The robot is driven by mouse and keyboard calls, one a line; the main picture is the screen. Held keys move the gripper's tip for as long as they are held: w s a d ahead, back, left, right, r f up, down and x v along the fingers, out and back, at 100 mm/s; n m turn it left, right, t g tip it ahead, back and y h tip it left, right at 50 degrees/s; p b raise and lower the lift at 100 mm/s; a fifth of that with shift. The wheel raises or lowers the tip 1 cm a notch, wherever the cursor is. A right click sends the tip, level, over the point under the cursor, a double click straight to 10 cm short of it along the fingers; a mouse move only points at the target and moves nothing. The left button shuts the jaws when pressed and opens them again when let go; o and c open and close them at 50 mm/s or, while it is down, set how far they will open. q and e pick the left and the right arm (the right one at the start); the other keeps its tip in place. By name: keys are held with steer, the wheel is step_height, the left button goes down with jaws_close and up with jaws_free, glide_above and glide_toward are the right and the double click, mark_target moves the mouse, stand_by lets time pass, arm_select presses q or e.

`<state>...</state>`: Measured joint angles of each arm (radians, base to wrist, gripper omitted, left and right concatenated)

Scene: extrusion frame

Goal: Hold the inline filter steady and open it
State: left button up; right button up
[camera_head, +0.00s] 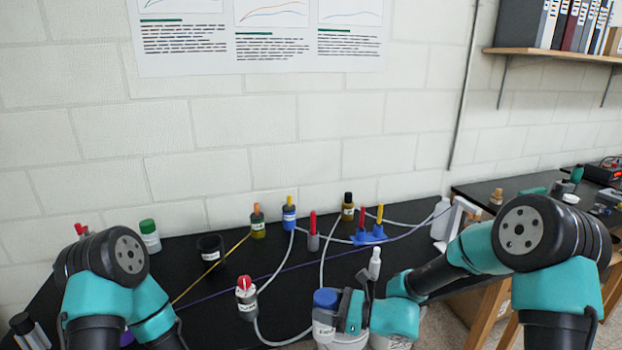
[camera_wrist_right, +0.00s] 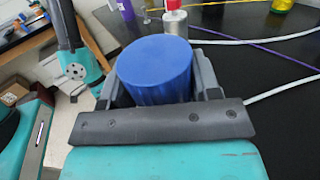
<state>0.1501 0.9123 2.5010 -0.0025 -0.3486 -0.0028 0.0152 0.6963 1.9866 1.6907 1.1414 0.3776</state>
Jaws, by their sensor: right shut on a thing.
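A white, labelled vessel with a round blue cap (camera_head: 326,298) stands at the front middle of the black bench; it looks like the inline filter. My right gripper (camera_head: 340,312) reaches it from the right and is shut on the blue cap. In the right wrist view the blue cap (camera_wrist_right: 160,70) fills the space between the two grey jaws, its top facing the camera. The vessel's lower body is partly hidden by my gripper. A white tube (camera_wrist_right: 265,92) runs close beside the cap. My left arm shows at the left, but its gripper is out of view.
A red-capped bottle (camera_head: 246,298) with a tube stands left of the filter. A white-tipped bottle (camera_head: 375,263) stands behind the right gripper. Several capped bottles, a black cup (camera_head: 210,249) and a blue holder (camera_head: 370,236) stand farther back. Tubes and cords cross the bench.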

steer(key=w+d+f+m+t+h, duration=0.1)
steer(key=d+f, duration=0.3)
steer(key=d, duration=0.4)
steer(key=w+d+f+m+t+h, duration=0.1)
steer(key=d+f+t, duration=0.3)
steer(key=d, duration=0.5)
steer(key=shift+w+d+f+m+h, duration=0.3)
steer(key=shift+w+f+m, duration=0.1)
steer(key=shift+f+m, duration=0.4)
steer(key=shift+a+r, duration=0.15)
steer(key=shift+r, duration=0.05)
steer(key=s+a+r+n+g+y, duration=0.2)
steer(key=a+r+g, duration=0.4)
steer(key=a, duration=0.5)
steer(key=shift+s+a+r+n+y, duration=0.3)
steer(key=shift+r+n+y, duration=0.2)
steer(key=shift+r+n, duration=0.55)
steer(key=shift+f, duration=0.2)
